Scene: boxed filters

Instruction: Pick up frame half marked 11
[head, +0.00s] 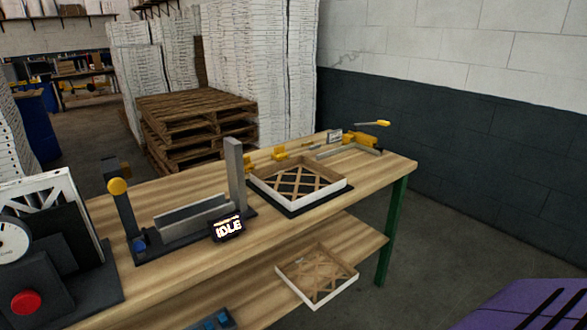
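Two square frame pieces with white rims and brown lattice insides are in the head view. One frame piece (299,181) lies on a dark mat on the workbench top. Another frame piece (317,278) lies on the lower shelf, near the bench's right end. No number 11 is readable on either, so I cannot tell which one is marked so. Neither of my grippers is in view.
The wooden workbench (150,276) carries a grey fixture with an "IDLE" display (228,229), a dark unit with a red button (26,302) and yellow clamps (360,140). Pallets (195,110) and white stacks (262,70) stand behind.

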